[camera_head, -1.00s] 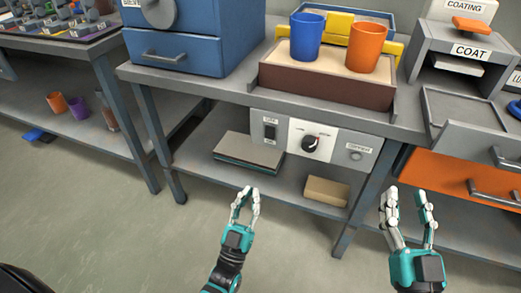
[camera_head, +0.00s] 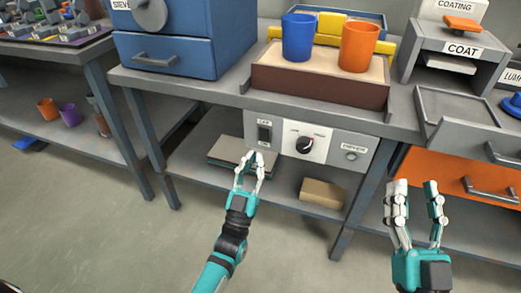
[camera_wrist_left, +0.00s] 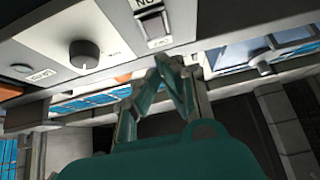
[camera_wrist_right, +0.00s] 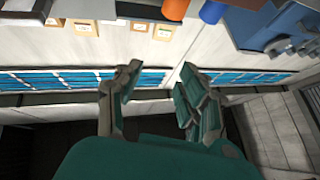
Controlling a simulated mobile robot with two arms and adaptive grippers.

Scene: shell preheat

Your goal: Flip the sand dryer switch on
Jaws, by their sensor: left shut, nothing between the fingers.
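The sand dryer's switch (camera_head: 264,134) is a dark rocker with a label above and below, at the left end of the panel (camera_head: 328,156) under the table edge. The switch also shows in the left wrist view (camera_wrist_left: 154,26), upside down, just beyond the fingertips. My left gripper (camera_head: 256,156) is shut and empty, with its fingertips just below the switch; whether they touch the panel I cannot tell. It also shows in the left wrist view (camera_wrist_left: 166,66). My right gripper (camera_head: 417,186) is open and empty, low at the right. It also shows in the right wrist view (camera_wrist_right: 158,75).
A dial (camera_head: 304,145) and a DRYER label (camera_head: 353,150) sit right of the switch. Above stands the sand tray (camera_head: 320,86) with a blue cup (camera_head: 297,38) and an orange cup (camera_head: 358,48). A box (camera_head: 323,193) lies on the lower shelf. An orange drawer (camera_head: 455,177) is at the right.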

